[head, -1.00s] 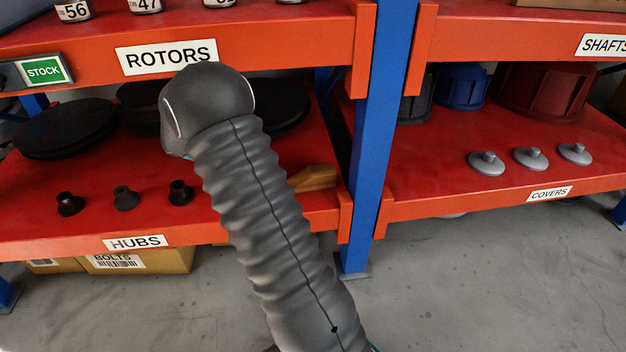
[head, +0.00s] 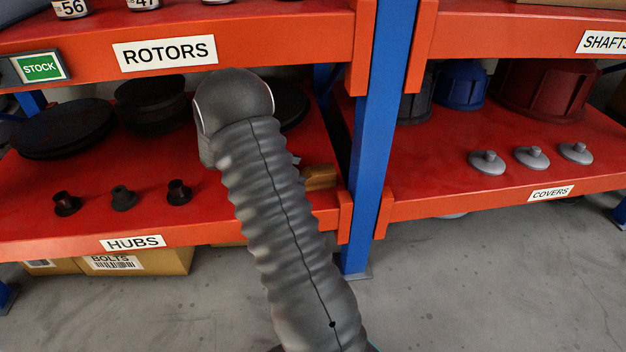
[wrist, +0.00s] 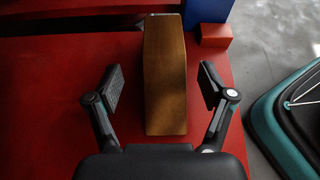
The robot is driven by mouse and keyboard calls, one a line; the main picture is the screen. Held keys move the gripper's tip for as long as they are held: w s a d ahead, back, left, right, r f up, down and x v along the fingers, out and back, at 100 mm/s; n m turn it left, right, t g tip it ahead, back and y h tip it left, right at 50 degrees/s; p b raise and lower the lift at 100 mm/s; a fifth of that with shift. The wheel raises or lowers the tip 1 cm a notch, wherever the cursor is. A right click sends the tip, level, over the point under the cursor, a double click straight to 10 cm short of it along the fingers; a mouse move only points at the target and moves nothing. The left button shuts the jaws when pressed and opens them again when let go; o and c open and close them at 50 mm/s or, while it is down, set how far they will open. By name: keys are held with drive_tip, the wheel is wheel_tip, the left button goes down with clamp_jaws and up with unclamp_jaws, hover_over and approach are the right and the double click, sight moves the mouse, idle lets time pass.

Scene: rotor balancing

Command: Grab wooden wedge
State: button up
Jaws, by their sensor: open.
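The wooden wedge (wrist: 165,80) is a brown block lying on the red shelf. In the wrist view it stands lengthwise between the two fingers of my gripper (wrist: 162,88), with a gap on each side. The gripper is open and not touching the wedge. In the head view only part of the wedge (head: 320,177) shows, to the right of my arm. The gripper is mostly hidden behind my arm there.
The red shelf (head: 225,225) holds three small dark hubs (head: 123,198) and black rotors (head: 65,130) to the left. A blue upright post (head: 370,150) stands close right of the wedge. Another shelf board with the ROTORS label (head: 165,52) is above.

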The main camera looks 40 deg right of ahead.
sight(309, 171)
drive_tip(key=b+x, duration=0.1)
drive_tip(key=x, duration=0.4)
drive_tip(key=shift+s+r, duration=0.2)
drive_tip(key=c, duration=1.3)
